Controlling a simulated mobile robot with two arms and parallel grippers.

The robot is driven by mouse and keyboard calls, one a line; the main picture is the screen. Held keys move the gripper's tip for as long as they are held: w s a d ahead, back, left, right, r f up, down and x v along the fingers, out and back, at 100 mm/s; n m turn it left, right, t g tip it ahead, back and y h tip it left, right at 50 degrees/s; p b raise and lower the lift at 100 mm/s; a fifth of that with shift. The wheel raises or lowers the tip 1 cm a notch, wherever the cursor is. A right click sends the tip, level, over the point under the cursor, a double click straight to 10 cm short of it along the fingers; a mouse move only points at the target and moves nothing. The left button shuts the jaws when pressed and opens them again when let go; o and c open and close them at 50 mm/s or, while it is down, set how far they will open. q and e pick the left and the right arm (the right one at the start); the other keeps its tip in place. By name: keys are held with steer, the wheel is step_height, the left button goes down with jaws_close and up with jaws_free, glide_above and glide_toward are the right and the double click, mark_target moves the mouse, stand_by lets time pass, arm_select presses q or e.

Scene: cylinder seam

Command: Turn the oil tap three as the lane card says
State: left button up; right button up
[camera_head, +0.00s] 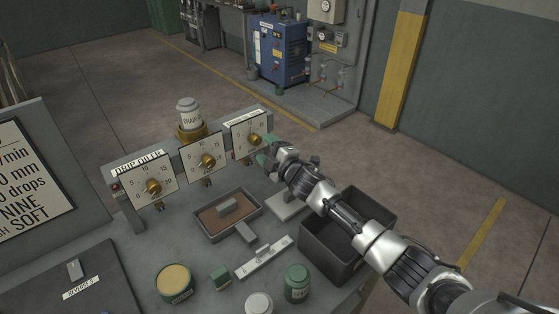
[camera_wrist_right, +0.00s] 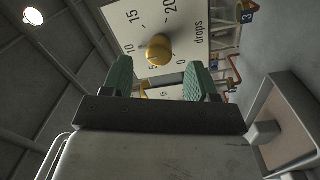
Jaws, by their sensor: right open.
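Three square dial plates stand in a row on the drip oiler, each with a brass tap: left (camera_head: 153,186), middle (camera_head: 207,161) and right (camera_head: 254,139). My right gripper (camera_head: 268,152) is beside the right dial, its green fingers partly hidden by the hand. In the right wrist view my gripper (camera_wrist_right: 157,75) is open and empty, with a brass tap (camera_wrist_right: 158,50) ahead of its fingertips, apart from them. That tap's dial is marked in drops. My left gripper is out of view.
On the bench are a shallow brown-lined tray (camera_head: 213,239), a dark bin (camera_head: 345,262) under my right arm, a green jar (camera_head: 297,284), a yellow-topped tin (camera_head: 174,293) and a metal bar (camera_head: 262,258).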

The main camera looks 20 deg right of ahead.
steer(key=v, duration=0.6)
steer(key=shift+s+b, duration=0.25)
steer(key=shift+b, duration=0.15)
